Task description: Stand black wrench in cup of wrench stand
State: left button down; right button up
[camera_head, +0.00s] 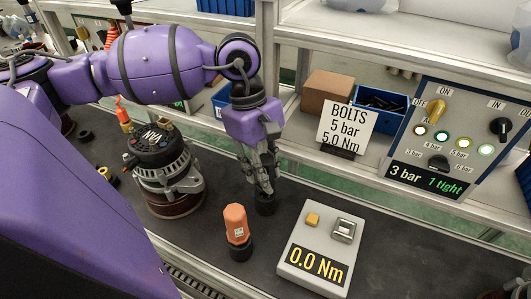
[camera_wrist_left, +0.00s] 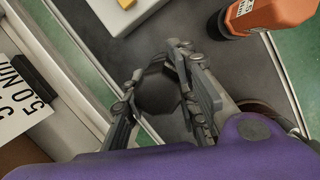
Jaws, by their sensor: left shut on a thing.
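My left gripper (camera_head: 265,186) points down over the dark bench and is shut on a dark thing, which I take to be the black wrench. In the left wrist view the black wrench (camera_wrist_left: 158,92) is a dark, blunt shape between the fingers of my left gripper (camera_wrist_left: 160,80). A small black round piece (camera_head: 265,204) shows just under the fingertips in the head view; I cannot tell whether it is the wrench's end or the stand's cup. An orange tool (camera_head: 236,224) stands upright on a black base nearby; it also shows in the left wrist view (camera_wrist_left: 266,14). My right gripper is out of view.
A grey box reading 0.0 Nm (camera_head: 324,250) lies right of the orange tool. An alternator (camera_head: 165,170) stands left of my gripper. Behind are a BOLTS sign (camera_head: 346,128), a blue bin (camera_head: 399,110) and a control panel (camera_head: 455,130).

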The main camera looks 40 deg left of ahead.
pick_arm(q)
jog(key=shift+f, duration=0.15)
jog(key=shift+f+b, duration=0.3)
jog(key=c, duration=1.3)
grip_release()
jog(key=v, duration=1.2)
jog(key=shift+r, duration=0.15)
